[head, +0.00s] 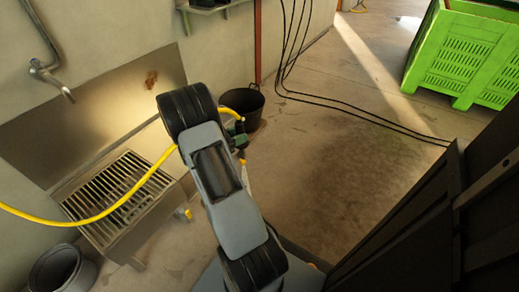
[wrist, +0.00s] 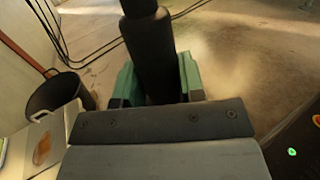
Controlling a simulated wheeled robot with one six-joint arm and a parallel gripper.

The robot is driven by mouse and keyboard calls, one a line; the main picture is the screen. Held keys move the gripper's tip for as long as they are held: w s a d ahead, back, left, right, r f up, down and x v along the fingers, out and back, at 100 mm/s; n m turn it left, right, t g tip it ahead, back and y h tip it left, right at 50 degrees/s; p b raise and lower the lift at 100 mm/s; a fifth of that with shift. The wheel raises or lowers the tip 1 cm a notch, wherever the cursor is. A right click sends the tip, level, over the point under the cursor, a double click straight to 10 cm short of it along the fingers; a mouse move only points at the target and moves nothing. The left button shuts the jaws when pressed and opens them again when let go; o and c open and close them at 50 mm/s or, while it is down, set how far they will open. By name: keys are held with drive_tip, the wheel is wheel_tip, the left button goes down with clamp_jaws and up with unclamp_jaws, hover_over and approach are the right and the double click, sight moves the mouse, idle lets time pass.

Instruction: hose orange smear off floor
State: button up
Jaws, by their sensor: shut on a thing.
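My gripper (wrist: 154,80) has green fingers shut on the black hose nozzle (wrist: 149,45), which points away from the wrist. In the head view my gripper (head: 238,134) is partly hidden behind my arm. The yellow hose (head: 95,217) runs from the left edge behind my arm, and a loop of it shows beside the gripper. An orange-brown smear (head: 151,80) is on the upright steel panel above the grated basin; it also shows in the wrist view (wrist: 42,149). On the floor (head: 325,180) I see a broad dull brown patch, but no clear orange smear.
A black bucket (head: 246,107) stands by the wall behind the gripper. The grated steel basin (head: 118,195) is at left, with a grey tub (head: 62,270) below. Black cables (head: 345,104) cross the floor. A green crate (head: 463,55) stands back right; dark panels (head: 420,225) fill the lower right.

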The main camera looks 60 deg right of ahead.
drive_tip(key=s+d+f+m+g+y+b, duration=0.2)
drive_tip(key=s+d+f+g, duration=0.15)
drive_tip(key=s, duration=0.25)
wheel_tip(320, 180, down, 7)
drive_tip(key=b, duration=0.2)
drive_tip(key=shift+d+b, duration=0.35)
drive_tip(key=shift+w+t, duration=0.15)
drive_tip(key=shift+t, duration=0.1)
